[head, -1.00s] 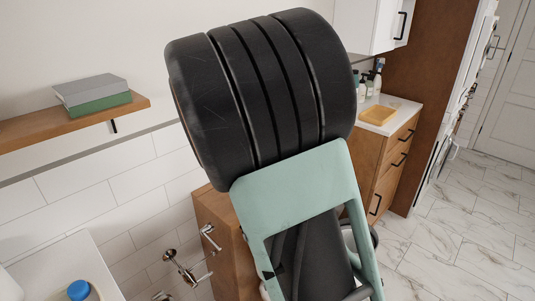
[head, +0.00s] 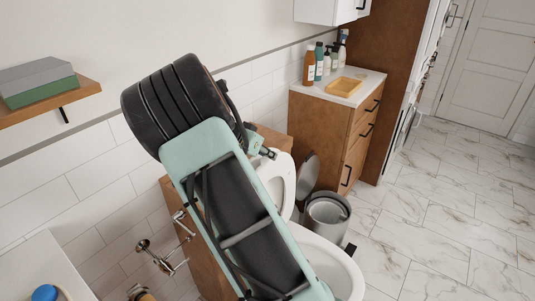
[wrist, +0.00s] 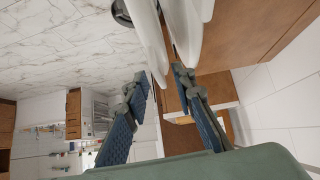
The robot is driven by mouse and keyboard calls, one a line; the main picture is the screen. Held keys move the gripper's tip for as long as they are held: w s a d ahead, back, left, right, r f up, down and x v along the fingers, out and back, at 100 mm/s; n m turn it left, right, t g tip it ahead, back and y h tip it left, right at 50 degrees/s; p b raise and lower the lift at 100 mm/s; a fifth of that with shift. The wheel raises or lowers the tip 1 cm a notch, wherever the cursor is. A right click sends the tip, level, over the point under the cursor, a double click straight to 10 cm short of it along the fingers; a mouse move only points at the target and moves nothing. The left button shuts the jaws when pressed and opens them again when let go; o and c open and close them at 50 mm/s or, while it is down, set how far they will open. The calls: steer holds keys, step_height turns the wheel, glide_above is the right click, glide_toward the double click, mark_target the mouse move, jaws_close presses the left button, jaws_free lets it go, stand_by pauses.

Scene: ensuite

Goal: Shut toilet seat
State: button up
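The white toilet stands at the middle of the head view, its bowl (head: 338,268) partly hidden behind my arm. Its seat (head: 287,178) is raised, standing roughly upright against the back. In the wrist view two white raised panels, seemingly the seat (wrist: 148,38) and the lid (wrist: 187,28), appear edge-on at the top. My gripper (head: 262,152) is at the upper edge of the raised seat, mostly hidden by my arm. In the wrist view my gripper (wrist: 163,86) is open, with the panels' near ends between or just beyond the fingertips; contact is unclear.
A lidded metal bin (head: 327,213) stands right of the toilet, its lid up. A wooden cabinet (head: 335,130) with bottles and a yellow tray is behind it. A wall-mounted metal fixture (head: 160,255) is at left. Marble floor (head: 440,210) is clear at right.

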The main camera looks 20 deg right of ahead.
steer(key=shift+w+d+f, duration=0.2)
steer(key=shift+d+f, duration=0.15)
steer(key=shift+f, duration=0.1)
jaws_close()
